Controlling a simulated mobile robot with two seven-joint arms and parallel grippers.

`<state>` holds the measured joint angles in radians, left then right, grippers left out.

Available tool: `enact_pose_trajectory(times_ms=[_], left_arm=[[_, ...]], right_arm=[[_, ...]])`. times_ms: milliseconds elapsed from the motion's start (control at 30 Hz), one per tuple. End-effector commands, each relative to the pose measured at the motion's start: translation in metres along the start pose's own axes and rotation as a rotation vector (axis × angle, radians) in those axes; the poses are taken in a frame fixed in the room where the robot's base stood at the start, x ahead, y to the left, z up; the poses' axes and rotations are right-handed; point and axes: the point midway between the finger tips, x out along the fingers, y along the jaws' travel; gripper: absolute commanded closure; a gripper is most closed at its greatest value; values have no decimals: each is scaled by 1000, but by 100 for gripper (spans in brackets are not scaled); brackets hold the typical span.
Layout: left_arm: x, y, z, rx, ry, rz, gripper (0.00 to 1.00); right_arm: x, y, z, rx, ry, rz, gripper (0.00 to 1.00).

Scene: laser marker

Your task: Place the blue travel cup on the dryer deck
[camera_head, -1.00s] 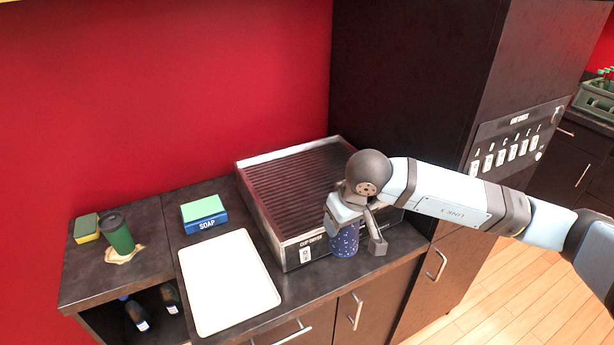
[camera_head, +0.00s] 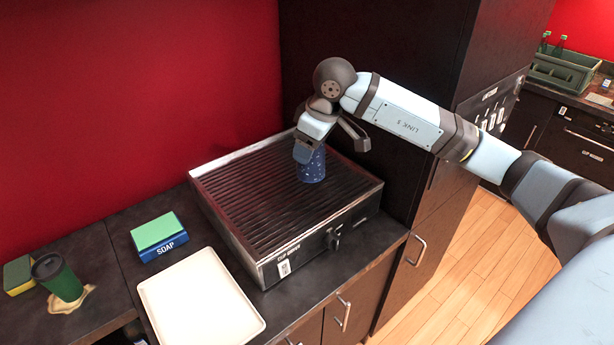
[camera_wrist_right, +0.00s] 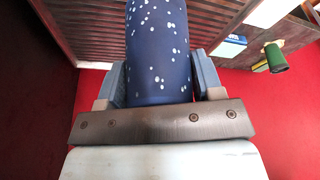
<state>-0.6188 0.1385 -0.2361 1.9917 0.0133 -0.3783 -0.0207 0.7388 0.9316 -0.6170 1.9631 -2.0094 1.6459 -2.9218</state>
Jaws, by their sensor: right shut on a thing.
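The blue travel cup (camera_head: 312,166) has white speckles and stands upright, over the ribbed dryer deck (camera_head: 250,205). My right gripper (camera_head: 309,150) is shut on the cup from above and behind in the head view. The right wrist view shows the cup (camera_wrist_right: 158,50) between the two pads of the gripper (camera_wrist_right: 158,85). I cannot tell whether the cup's base touches the ribs or hangs just above them. My left gripper is not in view.
A white tray (camera_head: 200,300), a soap box (camera_head: 160,237), a green cup (camera_head: 62,280) on a spill and a sponge (camera_head: 18,275) lie left of the dryer. A dark cabinet (camera_head: 380,60) stands close behind right. The deck's left part is clear.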

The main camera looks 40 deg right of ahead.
Motion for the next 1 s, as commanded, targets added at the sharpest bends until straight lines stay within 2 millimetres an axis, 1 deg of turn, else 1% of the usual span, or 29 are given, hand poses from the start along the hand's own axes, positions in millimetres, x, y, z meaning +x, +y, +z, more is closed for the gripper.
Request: enact_pose_trajectory(times_ms=[33,100,200,300,467,667,733,1000], left_arm=[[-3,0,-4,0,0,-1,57],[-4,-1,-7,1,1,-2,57],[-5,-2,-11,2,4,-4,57],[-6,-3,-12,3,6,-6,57],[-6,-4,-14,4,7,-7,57],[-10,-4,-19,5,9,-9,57],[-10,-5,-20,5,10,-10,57],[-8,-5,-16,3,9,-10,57]], right_arm=[[12,-1,5,1,-5,-4,66],[28,-1,9,2,-4,-4,66],[44,-1,14,1,-2,-2,66],[54,-1,17,1,1,-1,66],[65,-1,20,2,-1,0,66],[91,-2,28,2,-1,-2,66],[94,-1,29,2,1,1,66],[96,-1,30,0,1,2,66]])
